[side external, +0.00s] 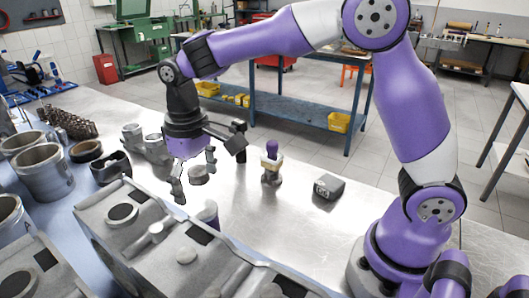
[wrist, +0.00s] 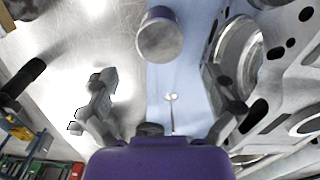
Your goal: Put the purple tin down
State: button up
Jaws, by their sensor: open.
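The purple tin (side external: 207,213) stands beside the grey engine block, partly hidden behind it in the side view. In the wrist view the tin (wrist: 160,36) shows a round silver top and a purple side, upright on a blue strip. My gripper (side external: 188,178) hangs over the bench, up and left of the tin in the side view. In the wrist view its fingers (wrist: 160,88) are spread wide with nothing between them. The tin lies beyond the fingertips, apart from them.
The engine block (side external: 165,240) fills the near side and also shows at right in the wrist view (wrist: 255,90). A purple-topped part (side external: 271,165) and a grey box (side external: 328,187) stand on the bench. Metal cylinders (side external: 44,170) crowd the left. The bench right of centre is mostly clear.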

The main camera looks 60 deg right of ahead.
aim_at(203, 207)
jog(key=s+d+r+t, duration=0.2)
jog(key=s+d+r, duration=0.2)
jog(key=r, duration=0.3)
jog(key=s+d+m+t, duration=0.1)
jog(key=s+d+t, duration=0.2)
jog(key=s, duration=0.6)
jog(key=shift+s+d+f+m+t, duration=0.3)
jog(key=shift+s+d+f+m, duration=0.1)
jog(key=shift+d, duration=0.7)
